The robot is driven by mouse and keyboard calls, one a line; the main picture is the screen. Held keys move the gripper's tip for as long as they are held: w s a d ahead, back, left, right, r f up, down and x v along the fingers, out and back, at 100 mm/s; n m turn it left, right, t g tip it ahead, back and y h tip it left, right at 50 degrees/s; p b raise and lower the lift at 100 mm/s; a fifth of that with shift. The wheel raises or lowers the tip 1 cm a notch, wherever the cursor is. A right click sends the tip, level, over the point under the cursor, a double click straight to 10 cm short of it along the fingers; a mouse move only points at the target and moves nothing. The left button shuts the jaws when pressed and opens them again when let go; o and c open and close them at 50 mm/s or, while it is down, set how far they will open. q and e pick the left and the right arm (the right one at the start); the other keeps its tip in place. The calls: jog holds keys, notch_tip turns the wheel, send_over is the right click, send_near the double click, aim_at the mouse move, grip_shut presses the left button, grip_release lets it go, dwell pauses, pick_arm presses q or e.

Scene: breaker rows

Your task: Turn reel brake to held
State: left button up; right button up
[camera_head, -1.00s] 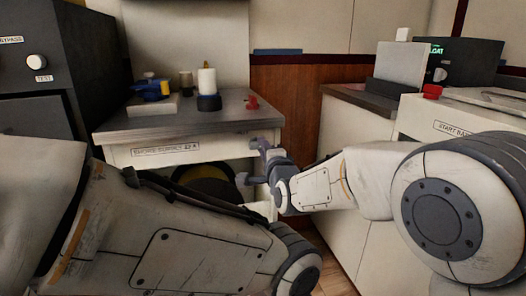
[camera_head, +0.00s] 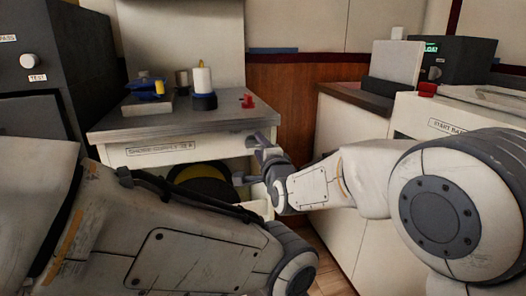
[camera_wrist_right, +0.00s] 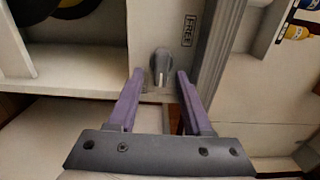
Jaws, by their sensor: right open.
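The reel brake is a dark grey knob (camera_wrist_right: 161,66) with a pale pointer line, on a white panel in the right wrist view. A label (camera_wrist_right: 189,31) above and right of it appears to read FREE. My right gripper (camera_wrist_right: 160,78) is open, its two purple-grey fingers on either side of the knob; I cannot tell whether they touch it. In the head view my right gripper (camera_head: 250,161) is at the right front of the white cabinet (camera_head: 130,155), and the knob is hidden there. My left arm crosses the lower left; its gripper is out of view.
A black and yellow reel (camera_head: 203,180) sits in the cabinet opening. A dark cabinet (camera_head: 60,60) stands left and a white counter (camera_head: 350,140) right.

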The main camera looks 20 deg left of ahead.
jog(key=p+v, duration=0.1)
jog(key=v, duration=0.9)
jog(key=shift+p, duration=0.3)
jog(key=shift+d, duration=0.15)
